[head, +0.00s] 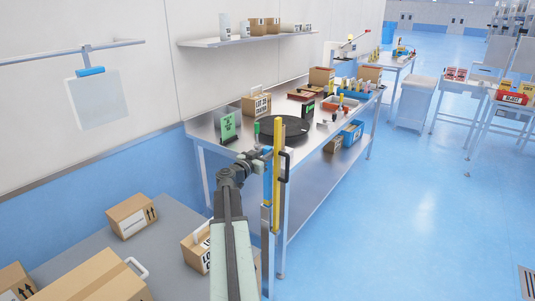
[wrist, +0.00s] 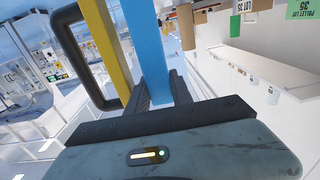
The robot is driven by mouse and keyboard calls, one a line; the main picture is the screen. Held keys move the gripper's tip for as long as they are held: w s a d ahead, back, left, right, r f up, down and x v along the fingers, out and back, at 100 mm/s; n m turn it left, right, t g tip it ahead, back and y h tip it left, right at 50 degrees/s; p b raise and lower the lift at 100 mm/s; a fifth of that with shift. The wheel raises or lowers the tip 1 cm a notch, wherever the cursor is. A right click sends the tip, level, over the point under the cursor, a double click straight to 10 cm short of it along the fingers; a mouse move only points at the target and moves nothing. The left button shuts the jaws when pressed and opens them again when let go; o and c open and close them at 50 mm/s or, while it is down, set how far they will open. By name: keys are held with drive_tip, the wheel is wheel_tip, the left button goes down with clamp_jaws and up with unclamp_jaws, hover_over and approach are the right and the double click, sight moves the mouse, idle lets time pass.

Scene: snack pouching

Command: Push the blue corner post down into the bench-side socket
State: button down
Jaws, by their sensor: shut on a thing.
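The blue corner post (head: 268,187) stands about upright at the near corner of the steel bench. A yellow strip (head: 278,170) and a black handle (head: 288,160) run along its right side. My gripper (head: 266,154) is shut on the post's upper part. In the wrist view the blue post (wrist: 152,50) passes between my gripper's fingers (wrist: 160,92), beside the yellow strip (wrist: 104,45) and handle (wrist: 75,55). Below the post, a grey upright sleeve (head: 265,217) at the bench side looks like the socket. I cannot tell how deep the post sits.
The steel bench (head: 225,142) carries a black turntable (head: 285,130), a green sign (head: 229,126), a carton (head: 256,104) and bins. A grey surface with cartons (head: 132,216) lies at the lower left.

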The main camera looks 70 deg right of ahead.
drive_tip(key=shift+f+b, duration=0.3)
drive_tip(key=shift+f, duration=0.1)
drive_tip(key=c, duration=1.1)
unclamp_jaws()
drive_tip(key=shift+r, duration=0.1)
drive_tip(key=shift+o, duration=0.2)
drive_tip(key=v, duration=0.8)
drive_tip(key=shift+w+d, duration=0.1)
